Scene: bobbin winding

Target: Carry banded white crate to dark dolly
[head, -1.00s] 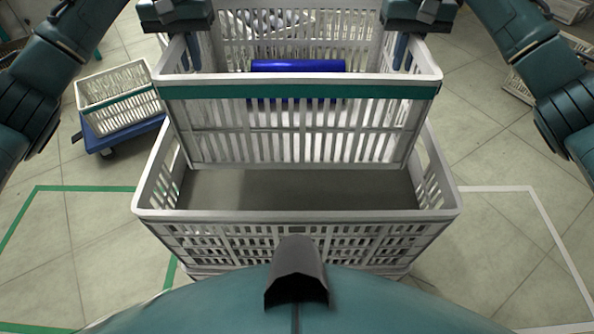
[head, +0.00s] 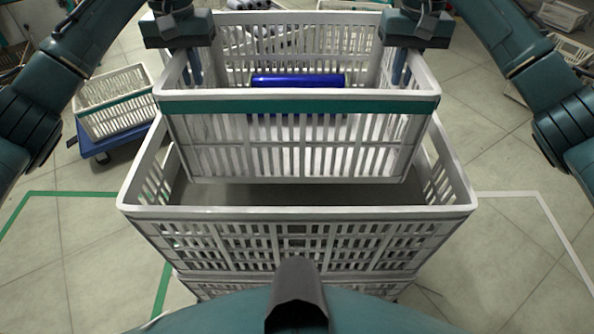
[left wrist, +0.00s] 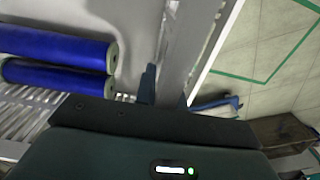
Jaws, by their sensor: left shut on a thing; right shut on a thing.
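The white crate with a teal band (head: 300,107) is held level between both my grippers, above another white crate. A blue roll (head: 298,80) lies in it; the left wrist view shows two blue rolls (left wrist: 60,48). My left gripper (head: 191,68) is shut on its left side wall, near the top rim. My right gripper (head: 402,68) is shut on the right side wall. The left wrist view shows the left fingers (left wrist: 160,88) at the wall. I cannot pick out a dark dolly for certain; the dolly (head: 105,148) at left looks blue.
An open white crate (head: 296,213) stands right under the held one, stacked on another crate (head: 220,289). A smaller green-banded white crate (head: 112,112) sits on the blue dolly. Green and white lines mark the floor.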

